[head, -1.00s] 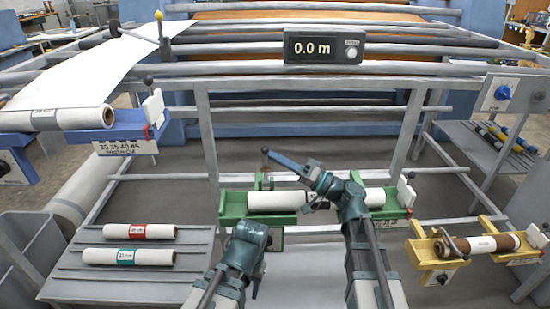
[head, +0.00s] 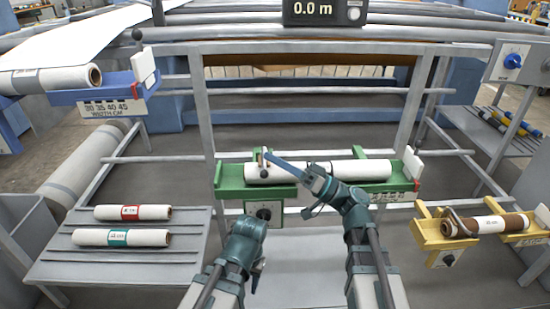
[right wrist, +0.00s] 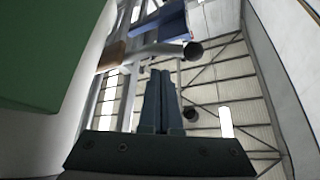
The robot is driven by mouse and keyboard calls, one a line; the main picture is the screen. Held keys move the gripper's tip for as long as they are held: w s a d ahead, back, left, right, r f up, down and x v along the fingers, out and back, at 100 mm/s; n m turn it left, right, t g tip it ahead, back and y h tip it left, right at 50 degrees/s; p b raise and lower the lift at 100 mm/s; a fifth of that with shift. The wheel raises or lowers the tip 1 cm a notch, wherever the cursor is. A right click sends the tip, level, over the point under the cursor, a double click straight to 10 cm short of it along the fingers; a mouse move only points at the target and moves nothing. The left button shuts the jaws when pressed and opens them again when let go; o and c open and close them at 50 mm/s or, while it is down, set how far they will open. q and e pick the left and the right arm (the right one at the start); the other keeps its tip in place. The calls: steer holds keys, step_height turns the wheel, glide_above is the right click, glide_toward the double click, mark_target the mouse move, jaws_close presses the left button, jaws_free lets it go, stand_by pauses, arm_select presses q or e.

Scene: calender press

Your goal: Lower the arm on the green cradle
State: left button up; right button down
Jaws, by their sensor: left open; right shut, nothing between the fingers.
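The green cradle (head: 232,190) holds a white roll (head: 313,170) in the middle of the head view. A dark knob (head: 263,173) of the cradle's arm shows in front of the roll's left part; the arm looks lowered across the roll, though my gripper partly covers it. My right gripper (head: 270,156) is shut and empty, its tips just above the roll near the arm; whether they touch is unclear. The right wrist view shows its closed fingers (right wrist: 160,95) near a green surface (right wrist: 50,50). My left gripper (head: 256,278) is open and empty, low in front of the cradle.
A blue cradle (head: 118,92) with a white roll stands at upper left. A grey rack (head: 60,262) with two rolls is at left. A yellow cradle (head: 432,240) with a brown-ended roll is at right. A 0.0 m display (head: 313,12) hangs at top.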

steer(key=shift+s+f, duration=0.15)
steer(key=shift+f, duration=0.1)
stand_by(0.4)
steer(key=shift+d, duration=0.1)
steer(key=shift+s+d+f+b, duration=0.1)
steer(key=shift+d+f+b, duration=0.15)
steer(key=shift+b, duration=0.15)
steer(key=b+v, duration=0.5)
steer(key=v, duration=0.8)
steer(key=shift+b, duration=0.3)
steer(key=shift+r, duration=0.1)
